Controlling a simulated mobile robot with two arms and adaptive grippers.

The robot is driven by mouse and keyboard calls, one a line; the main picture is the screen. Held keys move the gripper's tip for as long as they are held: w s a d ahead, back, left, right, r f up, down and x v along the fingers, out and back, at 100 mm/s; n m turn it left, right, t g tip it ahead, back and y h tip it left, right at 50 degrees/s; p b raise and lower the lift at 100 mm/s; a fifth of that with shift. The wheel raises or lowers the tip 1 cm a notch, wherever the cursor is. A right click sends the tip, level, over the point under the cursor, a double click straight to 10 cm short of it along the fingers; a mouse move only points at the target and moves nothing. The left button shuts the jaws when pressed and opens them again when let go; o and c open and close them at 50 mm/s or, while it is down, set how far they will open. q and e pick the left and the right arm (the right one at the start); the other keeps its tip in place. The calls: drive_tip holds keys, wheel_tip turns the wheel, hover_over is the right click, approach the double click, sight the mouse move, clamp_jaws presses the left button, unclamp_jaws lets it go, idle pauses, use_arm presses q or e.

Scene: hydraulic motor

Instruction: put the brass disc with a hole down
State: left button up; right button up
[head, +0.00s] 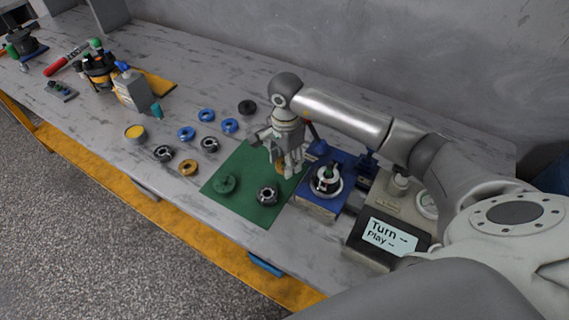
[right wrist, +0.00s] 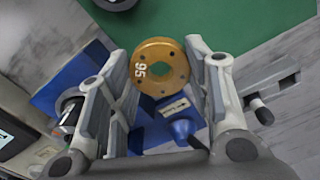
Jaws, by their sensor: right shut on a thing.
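The brass disc with a hole (right wrist: 163,68), marked 95, sits between the two fingers of my right gripper (right wrist: 165,72) in the right wrist view. The gripper is shut on it. In the head view my right gripper (head: 287,166) points down over the right part of the green mat (head: 240,163), beside the blue fixture. Only a small brass patch shows there by the fingertips, the rest being hidden. I cannot tell whether the disc touches the mat. My left gripper is not in view.
Blue, dark and brass rings (head: 188,168) lie left on the grey table. The mat's upper left is bare.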

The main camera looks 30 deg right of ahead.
drive_tip(key=shift+w+d+f, duration=0.15)
drive_tip(key=shift+w+f, duration=0.35)
drive_tip(key=shift+f, duration=0.2)
wheel_tip(320, 180, down, 2)
drive_tip(key=shift+f+p, duration=0.1)
drive_tip(key=shift+p, duration=0.7)
drive_tip(key=shift+f, duration=0.3)
drive_tip(key=shift+f, duration=0.1)
drive_tip(key=shift+f, duration=0.15)
drive_tip(key=o, duration=1.2)
drive_tip(key=shift+c, duration=0.2)
